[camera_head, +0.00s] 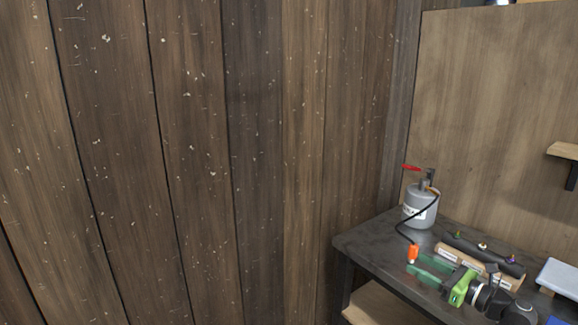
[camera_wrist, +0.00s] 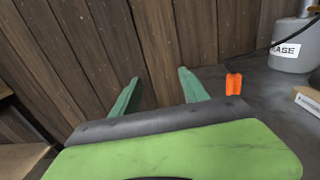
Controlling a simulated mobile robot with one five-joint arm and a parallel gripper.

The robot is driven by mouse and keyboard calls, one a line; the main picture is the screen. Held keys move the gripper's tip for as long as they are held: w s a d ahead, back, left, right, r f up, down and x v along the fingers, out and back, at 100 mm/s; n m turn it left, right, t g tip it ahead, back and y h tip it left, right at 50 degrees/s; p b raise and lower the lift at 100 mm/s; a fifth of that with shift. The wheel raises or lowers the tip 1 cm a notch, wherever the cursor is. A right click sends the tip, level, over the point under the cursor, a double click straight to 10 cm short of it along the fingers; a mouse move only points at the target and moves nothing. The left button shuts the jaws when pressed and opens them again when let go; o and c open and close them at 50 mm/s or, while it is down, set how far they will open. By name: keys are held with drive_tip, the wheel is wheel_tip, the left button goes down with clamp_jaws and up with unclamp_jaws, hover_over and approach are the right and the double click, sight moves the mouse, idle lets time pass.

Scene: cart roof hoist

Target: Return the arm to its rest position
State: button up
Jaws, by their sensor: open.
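My gripper (camera_head: 415,264) shows in the head view over the left part of the dark workbench (camera_head: 368,243). Its two teal fingers point left, and the bright green body and dark arm parts lie to their right. In the wrist view, my gripper (camera_wrist: 158,79) has its fingers wide apart with nothing between them. Beyond them is the plank wall (camera_wrist: 90,50). An orange nozzle (camera_wrist: 233,84) is just right of the right finger, apart from it in the picture. Whether the fingers touch the bench cannot be told.
A grey canister (camera_head: 419,206) with a red lever and black hose stands at the bench's back left. A dark bar (camera_head: 480,252) and a pale wooden piece (camera_head: 455,257) lie behind my gripper. A pale box (camera_head: 560,278) is at right. A small wall shelf (camera_head: 563,150) juts out above.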

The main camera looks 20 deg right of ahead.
drive_tip(key=w+a+f+n+g+y+b, duration=0.1)
drive_tip(key=w+a+f+n+g+y, duration=0.2)
drive_tip(key=a, duration=0.7)
drive_tip(key=w+a+f+n+g+b, duration=0.25)
drive_tip(key=w+a+f, duration=0.25)
drive_tip(key=a, duration=0.5)
drive_tip(key=w+a+f+n+g+y+b, duration=0.1)
drive_tip(key=w+a+f+n+g+y, duration=0.3)
drive_tip(key=a, duration=0.6)
drive_tip(key=s+a+f+n+g+h+b, duration=0.35)
drive_tip(key=a+f+n+g+h, duration=0.45)
drive_tip(key=a+f+n, duration=0.8)
drive_tip(key=s+d+f+n+h, duration=0.1)
drive_tip(key=d+f+n+h, duration=0.35)
drive_tip(key=d+n, duration=0.2)
wheel_tip(320, 180, up, 27)
drive_tip(key=p, duration=2.6)
drive_tip(key=shift+s+t+h+p, duration=0.2)
drive_tip(key=shift+t+h+p, duration=0.15)
drive_tip(key=shift+h+p, duration=0.1)
